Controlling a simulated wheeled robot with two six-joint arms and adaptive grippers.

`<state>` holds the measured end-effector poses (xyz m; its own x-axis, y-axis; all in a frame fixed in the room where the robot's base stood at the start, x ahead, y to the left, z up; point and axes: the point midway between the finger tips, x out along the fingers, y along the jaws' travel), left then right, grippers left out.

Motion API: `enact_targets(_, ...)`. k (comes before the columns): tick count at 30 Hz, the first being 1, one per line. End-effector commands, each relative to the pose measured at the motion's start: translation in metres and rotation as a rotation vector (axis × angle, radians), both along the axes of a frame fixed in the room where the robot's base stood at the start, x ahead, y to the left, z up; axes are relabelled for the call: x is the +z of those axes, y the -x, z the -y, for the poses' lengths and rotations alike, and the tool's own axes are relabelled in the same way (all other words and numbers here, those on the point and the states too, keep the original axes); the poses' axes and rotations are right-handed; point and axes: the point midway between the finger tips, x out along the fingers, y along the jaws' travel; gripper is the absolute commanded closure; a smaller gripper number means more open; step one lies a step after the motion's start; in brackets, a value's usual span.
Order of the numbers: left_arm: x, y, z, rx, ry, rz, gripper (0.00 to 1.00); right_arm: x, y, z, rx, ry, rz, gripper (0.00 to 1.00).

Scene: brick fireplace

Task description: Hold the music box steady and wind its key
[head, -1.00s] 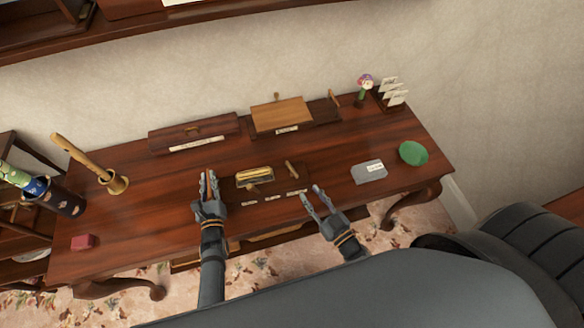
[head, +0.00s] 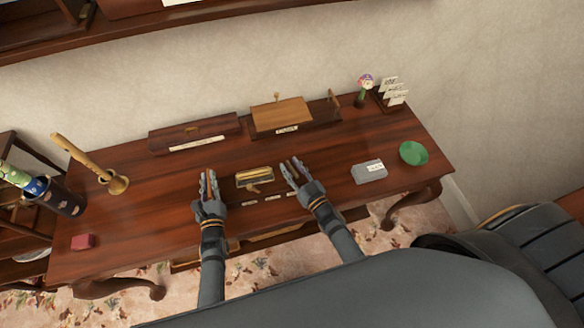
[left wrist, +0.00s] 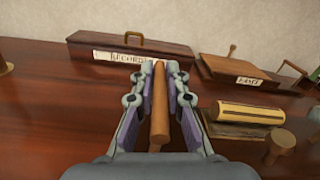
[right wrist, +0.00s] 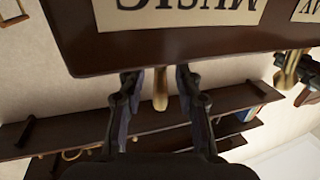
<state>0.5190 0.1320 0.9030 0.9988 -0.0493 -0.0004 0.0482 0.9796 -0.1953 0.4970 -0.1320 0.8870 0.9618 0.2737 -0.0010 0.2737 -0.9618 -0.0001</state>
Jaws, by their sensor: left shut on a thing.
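The likely music box (head: 262,174) is a brass cylinder on a wooden base, near the desk's front edge between my grippers. It also shows at the right of the left wrist view (left wrist: 248,112). A round-ended wooden knob (left wrist: 281,142), perhaps its key, projects at its front. My left gripper (head: 208,180) is left of the box, apart from it, and shut on a brown wooden peg (left wrist: 159,105). My right gripper (head: 291,170) is just right of the box.
Paper labels, one reading MUSIC (right wrist: 180,12), line the desk's front edge. A records box (head: 195,133) and a lidded wooden box (head: 280,114) stand behind. A grey box (head: 369,172) and green bowl (head: 413,153) are right; a red block (head: 83,241) is left.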

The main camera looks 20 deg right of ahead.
Motion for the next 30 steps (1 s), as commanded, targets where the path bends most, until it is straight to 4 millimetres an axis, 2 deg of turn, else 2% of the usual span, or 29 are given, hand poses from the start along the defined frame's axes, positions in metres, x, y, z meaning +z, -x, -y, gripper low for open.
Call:
enact_targets(2, 0.0006, -0.0003, 0.0, 0.0, 0.0, 0.001, 1.0, 0.0, 0.0002, 0.0001, 0.0, 0.0, 0.0, 0.69)
enact_targets(9, 0.0005, -0.0002, 0.0, 0.0, 0.0, 0.001, 1.0, 0.0001, 0.0004, 0.0001, 0.0, 0.0, 0.0, 1.0)
enact_targets(15, 0.0005, -0.0002, 0.0, 0.0, 0.0, 0.001, 1.0, 0.0001, 0.0004, 0.0, -0.003, -0.001, 0.0, 1.0)
enact_targets(24, 0.0004, -0.0001, -0.0002, 0.0, 0.0, 0.001, 1.0, 0.0008, 0.0, 0.0001, -0.128, -0.003, 0.002, 1.0)
enact_targets(30, 0.0004, -0.0001, -0.0003, 0.0, 0.0, 0.001, 1.0, 0.0005, 0.0, 0.0006, -0.133, 0.001, 0.001, 1.0)
